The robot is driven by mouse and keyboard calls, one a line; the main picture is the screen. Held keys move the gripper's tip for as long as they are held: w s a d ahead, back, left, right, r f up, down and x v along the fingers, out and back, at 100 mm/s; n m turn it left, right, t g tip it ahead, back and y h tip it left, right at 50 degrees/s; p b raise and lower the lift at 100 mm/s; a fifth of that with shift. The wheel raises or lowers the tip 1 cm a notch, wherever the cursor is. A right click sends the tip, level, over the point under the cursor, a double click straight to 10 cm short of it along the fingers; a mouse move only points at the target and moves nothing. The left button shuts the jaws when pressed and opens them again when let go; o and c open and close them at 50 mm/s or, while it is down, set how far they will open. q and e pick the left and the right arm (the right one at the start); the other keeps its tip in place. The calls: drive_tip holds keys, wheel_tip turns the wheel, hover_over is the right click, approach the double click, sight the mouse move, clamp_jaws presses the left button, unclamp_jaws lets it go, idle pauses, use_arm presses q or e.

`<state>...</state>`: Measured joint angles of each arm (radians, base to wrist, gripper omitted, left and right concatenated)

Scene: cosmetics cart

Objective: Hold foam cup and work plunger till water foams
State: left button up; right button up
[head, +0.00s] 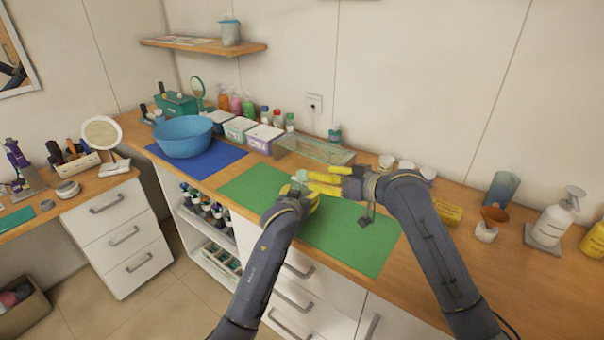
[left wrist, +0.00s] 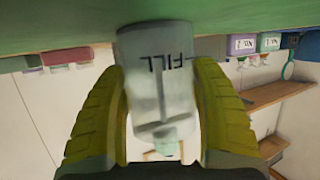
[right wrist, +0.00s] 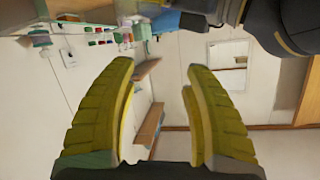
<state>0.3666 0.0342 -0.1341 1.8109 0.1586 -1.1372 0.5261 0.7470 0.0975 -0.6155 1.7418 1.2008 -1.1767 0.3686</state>
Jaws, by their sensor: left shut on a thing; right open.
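The foam cup (left wrist: 157,85) is a clear greyish cup with "FILL" printed on it. It appears upside down in the left wrist view, between the yellow fingers of my left gripper (left wrist: 160,105). A pale mint part (left wrist: 165,148), probably the plunger's top, shows at the cup's end. In the head view my left gripper (head: 303,196) is shut on the cup over the green mat (head: 350,238), and the fingers mostly hide it. My right gripper (head: 318,181) is close beside the cup. In the right wrist view its fingers (right wrist: 160,85) are open with nothing between them.
A blue bowl (head: 183,138) stands on a blue mat (head: 222,158) at left. Labelled boxes (head: 240,127) and a clear tray (head: 315,150) line the back. Small jars, a yellow box (head: 447,213) and a pump bottle (head: 556,218) stand at right.

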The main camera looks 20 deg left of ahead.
sight(304, 173)
drive_tip(key=w+a+f, duration=0.1)
drive_tip(key=w+a, duration=0.1)
drive_tip(key=w+a+f+n+h, duration=0.1)
drive_tip(key=w+a+f, duration=0.1)
drive_tip(key=w+a, duration=0.1)
drive_tip(key=w+a+f+n, duration=0.1)
drive_tip(key=w+a+f, duration=0.1)
drive_tip(key=a, duration=0.1)
drive_tip(key=shift+w+a+f, duration=0.1)
drive_tip(key=shift+w+f, duration=0.05)
drive_tip(key=shift+w, duration=0.15)
idle(0.4)
drive_tip(key=shift+c, duration=0.2)
clamp_jaws()
idle(0.5)
